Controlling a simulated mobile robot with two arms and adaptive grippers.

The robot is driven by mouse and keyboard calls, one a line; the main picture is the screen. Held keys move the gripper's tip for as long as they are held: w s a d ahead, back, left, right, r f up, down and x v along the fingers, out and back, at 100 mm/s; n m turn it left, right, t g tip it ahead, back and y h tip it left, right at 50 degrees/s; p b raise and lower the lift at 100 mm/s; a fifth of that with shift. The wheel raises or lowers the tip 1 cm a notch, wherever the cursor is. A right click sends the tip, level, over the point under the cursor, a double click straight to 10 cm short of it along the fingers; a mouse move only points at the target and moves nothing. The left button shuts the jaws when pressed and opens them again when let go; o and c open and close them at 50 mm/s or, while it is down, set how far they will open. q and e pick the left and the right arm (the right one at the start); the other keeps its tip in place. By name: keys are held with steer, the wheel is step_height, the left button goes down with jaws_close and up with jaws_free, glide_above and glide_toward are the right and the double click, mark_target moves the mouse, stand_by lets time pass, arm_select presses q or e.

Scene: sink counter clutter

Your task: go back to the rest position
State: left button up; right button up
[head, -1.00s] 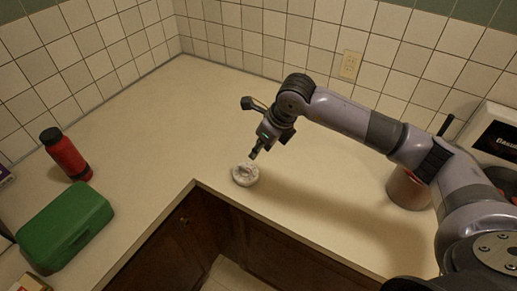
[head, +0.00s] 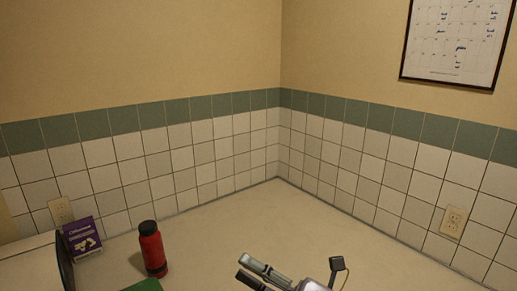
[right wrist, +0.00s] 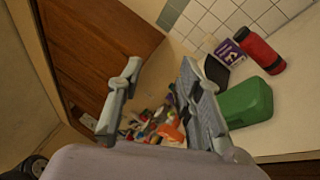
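My right gripper (head: 256,275) shows at the bottom edge of the head view, above the counter. In the right wrist view the fingers of this gripper (right wrist: 158,90) stand wide apart with nothing held between them. Behind the gap lies a cluttered patch of small colourful things (right wrist: 155,122), too small to tell apart. My left gripper is in neither view.
A red bottle with a black cap (head: 152,250) stands on the counter (head: 215,235), near a purple box (head: 83,238). A green case (right wrist: 245,102) lies by them in the right wrist view. Tiled walls close the corner; the counter before it is clear.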

steer(key=w+d+f+m+t+h, duration=0.1)
steer(key=w+d+m+t+h, duration=0.1)
steer(key=d+m+t+h, duration=0.65)
steer(key=w+d+f+m+t+h, duration=0.1)
steer(key=w+d+m+t+h, duration=0.3)
steer(key=m, duration=0.8)
steer(key=s+d+f+m+g+h, duration=0.4)
steer(key=d+f+m, duration=0.1)
steer(key=f, duration=0.3)
steer(key=s+d+f+m+g+h, duration=0.3)
steer(key=d+f+m+g+h, duration=0.15)
steer(key=f, duration=0.25)
steer(key=s+f+m+g+y, duration=0.1)
steer(key=s+f+g, duration=0.5)
steer(key=s, duration=0.4)
steer(key=s+f+m+g+y, duration=0.2)
steer(key=s+f+g, duration=0.2)
steer(key=s+f, duration=0.55)
step_height(320, 180, down, 30)
steer(key=s+f+g+b, duration=0.1)
steer(key=s+b, duration=0.2)
steer(key=b, duration=0.2)
steer(key=s+d+f+g+b, duration=0.1)
steer(key=s+d+f+b, duration=0.1)
steer(key=s+f, duration=1.4)
steer(key=shift+d+f+n+h+b, duration=0.15)
steer(key=shift+f+n+h+b, duration=0.15)
steer(key=shift+f+b, duration=0.4)
steer(key=shift+f, duration=0.1)
